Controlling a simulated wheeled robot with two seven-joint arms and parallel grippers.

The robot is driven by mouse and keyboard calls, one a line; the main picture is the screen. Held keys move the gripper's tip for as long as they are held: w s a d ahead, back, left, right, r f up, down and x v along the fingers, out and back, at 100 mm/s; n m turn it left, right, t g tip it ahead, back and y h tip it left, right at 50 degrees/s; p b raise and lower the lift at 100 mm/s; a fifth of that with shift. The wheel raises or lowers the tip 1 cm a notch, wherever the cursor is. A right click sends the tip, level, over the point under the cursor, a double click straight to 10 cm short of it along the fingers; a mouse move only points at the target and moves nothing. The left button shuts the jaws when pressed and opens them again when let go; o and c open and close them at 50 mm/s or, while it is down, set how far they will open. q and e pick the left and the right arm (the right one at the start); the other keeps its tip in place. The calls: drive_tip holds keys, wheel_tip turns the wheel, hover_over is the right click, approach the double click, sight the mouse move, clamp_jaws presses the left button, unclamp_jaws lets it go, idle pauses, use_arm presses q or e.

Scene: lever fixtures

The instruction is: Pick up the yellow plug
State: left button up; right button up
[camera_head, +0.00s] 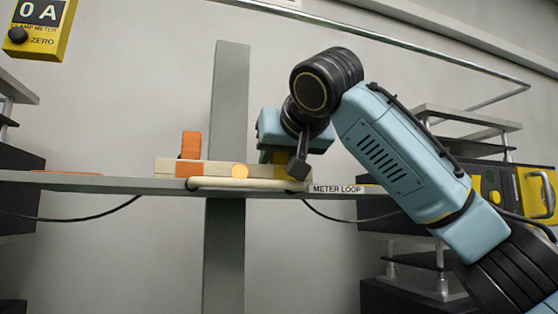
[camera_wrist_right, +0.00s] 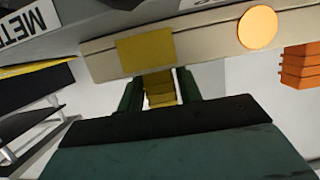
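The yellow plug (camera_wrist_right: 160,92) shows in the right wrist view between the two dark green fingers of my right gripper (camera_wrist_right: 161,84). The fingers lie against both sides of it, with no visible gap. The plug stands at the edge of the pale fixture block (camera_wrist_right: 208,38); I cannot tell whether it is still seated. In the head view my right gripper (camera_head: 279,153) reaches down at the right end of the fixture block (camera_head: 215,170), partly behind my own wrist, and the plug is mostly hidden. My left gripper is not in view.
An orange plug (camera_head: 190,145) stands at the block's left part. A cream loop bar (camera_head: 235,184) runs along the shelf front (camera_head: 120,185). A "METER LOOP" label (camera_head: 336,189) is right of it. A yellow clamp meter (camera_head: 38,28) hangs upper left. Dark equipment stands (camera_head: 490,190) flank the shelf.

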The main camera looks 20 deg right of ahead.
drive_tip(key=c, duration=0.6)
drive_tip(key=shift+r, duration=0.1)
